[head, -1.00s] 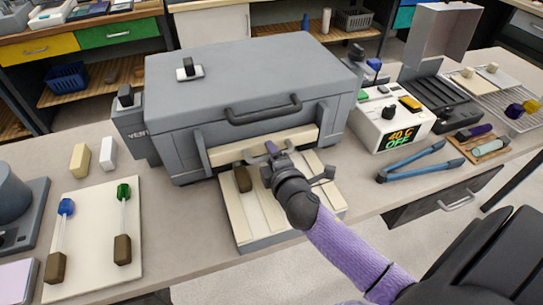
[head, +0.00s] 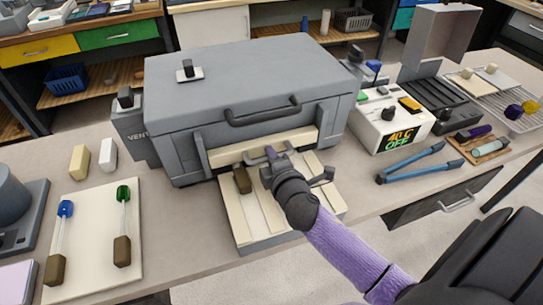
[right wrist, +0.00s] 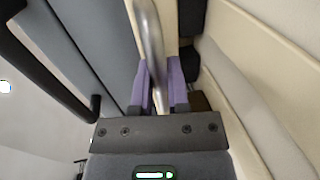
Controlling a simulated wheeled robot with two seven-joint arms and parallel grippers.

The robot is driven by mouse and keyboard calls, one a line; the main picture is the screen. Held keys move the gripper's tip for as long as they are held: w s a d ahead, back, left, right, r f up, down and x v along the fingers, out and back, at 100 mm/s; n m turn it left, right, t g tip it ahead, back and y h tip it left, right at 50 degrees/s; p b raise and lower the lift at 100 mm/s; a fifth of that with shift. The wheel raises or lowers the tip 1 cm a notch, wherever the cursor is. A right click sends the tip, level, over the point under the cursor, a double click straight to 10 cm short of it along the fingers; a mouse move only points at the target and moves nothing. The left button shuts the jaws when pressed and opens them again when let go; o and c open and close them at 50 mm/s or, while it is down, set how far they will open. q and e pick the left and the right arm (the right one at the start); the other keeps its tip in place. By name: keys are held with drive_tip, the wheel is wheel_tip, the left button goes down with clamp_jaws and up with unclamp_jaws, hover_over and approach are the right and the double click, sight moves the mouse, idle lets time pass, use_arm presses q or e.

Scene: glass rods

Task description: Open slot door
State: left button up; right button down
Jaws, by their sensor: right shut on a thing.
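The grey box-shaped oven (head: 240,85) stands on the bench with its top lid down. A long cream slot door (head: 302,138) lies across the low front opening, and it looks shut. My right gripper (head: 270,155) is in front of this door. In the right wrist view its purple fingers (right wrist: 162,85) are shut on a shiny metal bar handle (right wrist: 149,38). In the head view the hand hides most of the handle. My left gripper is not in view.
A cream ramp tray (head: 243,215) with a brown block (head: 242,180) lies below the door. A controller (head: 390,120) reading OFF stands right of the oven, with blue tongs (head: 415,165) in front. Left, a cream board (head: 95,255) bears two glass rods.

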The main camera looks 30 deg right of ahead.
sight(271, 144)
idle(0.9)
wheel_tip(271, 144, up, 5)
drive_tip(key=p, duration=0.5)
drive_tip(key=shift+f, duration=0.35)
drive_tip(key=c, duration=0.6)
unclamp_jaws()
drive_tip(key=shift+b, duration=0.3)
drive_tip(key=shift+c, duration=0.2)
drive_tip(key=p+v, duration=0.1)
drive_tip(key=v, duration=0.9)
